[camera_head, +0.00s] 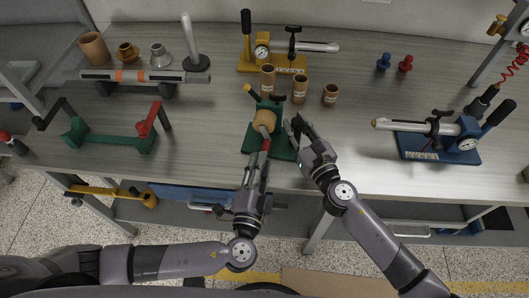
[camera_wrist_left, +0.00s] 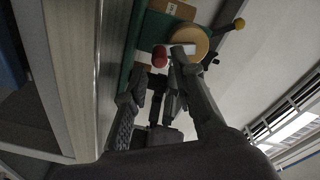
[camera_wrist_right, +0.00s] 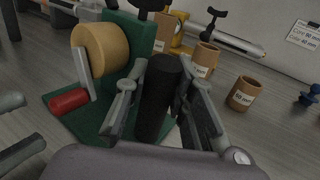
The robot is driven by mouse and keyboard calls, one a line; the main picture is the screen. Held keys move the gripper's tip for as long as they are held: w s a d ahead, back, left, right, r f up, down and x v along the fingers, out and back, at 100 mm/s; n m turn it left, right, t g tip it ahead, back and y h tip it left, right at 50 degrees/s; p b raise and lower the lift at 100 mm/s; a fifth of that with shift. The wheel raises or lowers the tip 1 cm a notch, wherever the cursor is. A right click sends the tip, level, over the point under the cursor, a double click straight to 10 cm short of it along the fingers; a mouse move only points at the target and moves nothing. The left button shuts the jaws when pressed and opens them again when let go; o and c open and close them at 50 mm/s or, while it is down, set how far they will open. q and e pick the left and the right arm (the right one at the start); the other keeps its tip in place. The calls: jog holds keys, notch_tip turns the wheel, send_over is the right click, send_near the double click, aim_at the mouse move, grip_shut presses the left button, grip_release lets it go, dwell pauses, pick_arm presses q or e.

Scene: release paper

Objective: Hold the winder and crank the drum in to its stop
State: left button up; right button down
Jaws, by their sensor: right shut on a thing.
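My right gripper (camera_head: 299,124) is shut on the winder's upright black handle (camera_wrist_right: 158,95), right of the drum. My left gripper (camera_head: 264,158) is just in front of the crank. Its fingers look apart in the left wrist view (camera_wrist_left: 160,85), with the red knob (camera_wrist_left: 160,56) just beyond the tips and nothing between them. The drum also shows there (camera_wrist_left: 190,42).
Several tan cups (camera_head: 330,95) stand behind the winder. A yellow-based device (camera_head: 272,62) is at the back, a blue-based one (camera_head: 440,148) at the right, a green bracket (camera_head: 110,140) at the left. Bench between winder and blue device is clear.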

aim_at(264, 131)
pick_arm(q)
jog(key=shift+w+d, duration=0.2)
jog(key=shift+w, duration=1.7)
jog(key=shift+c, duration=0.5)
grip_shut()
